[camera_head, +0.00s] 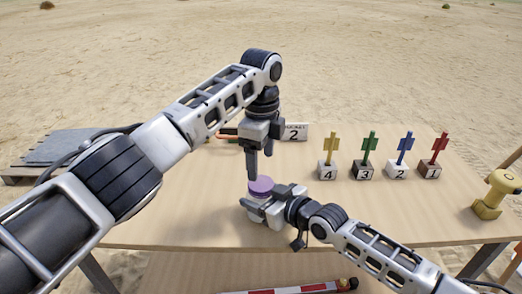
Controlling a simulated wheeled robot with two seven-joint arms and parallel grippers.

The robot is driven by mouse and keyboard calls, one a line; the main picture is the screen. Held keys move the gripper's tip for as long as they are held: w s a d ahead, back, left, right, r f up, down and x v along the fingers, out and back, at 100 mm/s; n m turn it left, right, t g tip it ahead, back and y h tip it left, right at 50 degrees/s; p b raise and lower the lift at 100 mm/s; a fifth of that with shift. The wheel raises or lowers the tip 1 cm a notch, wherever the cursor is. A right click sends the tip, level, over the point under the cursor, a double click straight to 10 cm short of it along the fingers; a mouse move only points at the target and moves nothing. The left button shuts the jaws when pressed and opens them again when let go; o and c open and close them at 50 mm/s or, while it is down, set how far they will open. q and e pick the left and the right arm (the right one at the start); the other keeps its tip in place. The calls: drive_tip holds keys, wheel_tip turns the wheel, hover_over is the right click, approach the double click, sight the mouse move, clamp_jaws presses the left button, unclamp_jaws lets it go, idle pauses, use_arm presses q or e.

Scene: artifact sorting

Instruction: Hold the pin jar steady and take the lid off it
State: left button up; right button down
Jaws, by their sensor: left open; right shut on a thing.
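The pin jar (257,201) stands on the table near its front edge, mostly hidden by my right gripper. Its purple lid (261,185) is on top of it. My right gripper (260,207) is shut on the jar low down, coming from the right. My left gripper (260,172) points down from above with its fingers open, just over the lid. Whether a finger touches the lid I cannot tell.
Several numbered blocks stand in a row at the right: yellow (327,158), green (366,158), blue (400,158) and red (434,158). A sign (294,132) marked 2 is behind my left gripper. A brass-coloured object (492,195) is at the right edge. The table (400,215) is clear at front right.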

sight(261, 183)
use_arm(q)
wheel_tip(261, 183, down, 6)
idle(0.4)
drive_tip(key=c, duration=1)
drive_tip(key=n, duration=0.3)
drive_tip(key=shift+n, duration=0.3)
drive_tip(key=o, duration=1.1)
drive_tip(key=shift+c, duration=0.2)
